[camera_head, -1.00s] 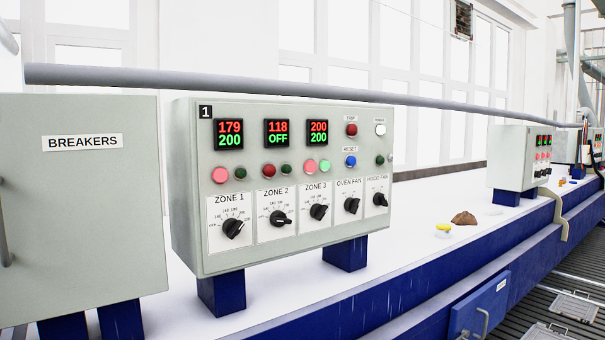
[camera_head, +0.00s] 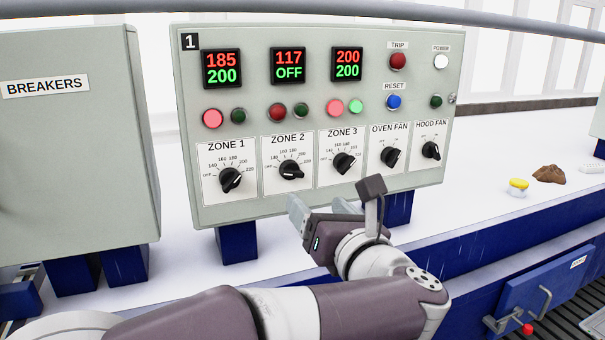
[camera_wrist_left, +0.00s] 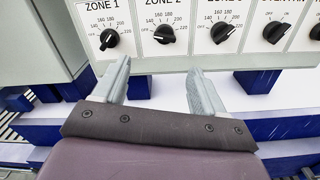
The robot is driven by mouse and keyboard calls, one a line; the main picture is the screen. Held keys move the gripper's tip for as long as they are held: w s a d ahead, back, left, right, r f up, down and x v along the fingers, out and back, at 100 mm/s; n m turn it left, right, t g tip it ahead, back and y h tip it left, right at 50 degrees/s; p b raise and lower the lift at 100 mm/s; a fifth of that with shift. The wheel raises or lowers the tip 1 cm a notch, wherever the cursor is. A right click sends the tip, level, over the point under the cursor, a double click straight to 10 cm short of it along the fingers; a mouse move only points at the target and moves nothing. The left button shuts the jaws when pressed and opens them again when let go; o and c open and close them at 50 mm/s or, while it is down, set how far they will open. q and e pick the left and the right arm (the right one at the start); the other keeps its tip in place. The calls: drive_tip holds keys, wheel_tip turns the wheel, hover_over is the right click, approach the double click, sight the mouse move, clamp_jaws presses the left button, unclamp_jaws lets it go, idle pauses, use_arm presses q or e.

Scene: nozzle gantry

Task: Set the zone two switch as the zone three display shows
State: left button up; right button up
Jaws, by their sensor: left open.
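The zone two switch (camera_head: 291,171) is a black rotary knob on a white plate under the ZONE 2 label, set toward OFF. It also shows in the left wrist view (camera_wrist_left: 165,33). The zone three display (camera_head: 347,64) reads 200 in red above 200 in green. The zone two display (camera_head: 288,66) reads 117 in red above OFF in green. The zone three knob (camera_head: 343,163) is turned to another angle. My left gripper (camera_head: 322,207) is open and empty, in front of and below the switch row, apart from the panel. Its fingers show spread in the left wrist view (camera_wrist_left: 158,85).
The zone one knob (camera_head: 230,179) and oven fan knob (camera_head: 391,157) flank these switches. The breakers cabinet (camera_head: 70,150) stands at the left. A yellow-topped item (camera_head: 518,186) and a brown lump (camera_head: 549,174) lie on the white counter at the right.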

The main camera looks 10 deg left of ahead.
sight(294, 176)
use_arm(q)
drive_tip(key=p+x, duration=0.2)
drive_tip(key=x, duration=0.1)
drive_tip(key=d+p+x, duration=0.1)
drive_tip(key=p+x, duration=0.1)
drive_tip(key=x, duration=0.1)
drive_tip(key=w+p+x, duration=0.1)
drive_tip(key=p+x, duration=0.1)
drive_tip(key=x, duration=0.2)
drive_tip(key=shift+w+d+r, duration=0.1)
drive_tip(key=shift+w+d, duration=0.05)
drive_tip(key=shift+d, duration=0.05)
drive_tip(key=shift+w+a+p, duration=0.3)
drive_tip(key=shift+a+p, duration=0.1)
drive_tip(key=shift+a, duration=0.5)
drive_tip(key=shift+s+a, duration=0.2)
drive_tip(key=shift+a, duration=0.1)
drive_tip(key=shift+w+d+f, duration=0.2)
drive_tip(key=shift+w+d, duration=0.1)
drive_tip(key=shift+d, duration=0.05)
drive_tip(key=shift+c, duration=0.7)
drive_tip(key=shift+w, duration=0.1)
drive_tip(key=c, duration=0.5)
drive_tip(key=shift+a, duration=0.1)
drive_tip(key=c, duration=0.4)
use_arm(e)
wheel_tip(294, 176, up, 7)
drive_tip(key=shift+w+d, duration=0.15)
drive_tip(key=shift+d, duration=0.05)
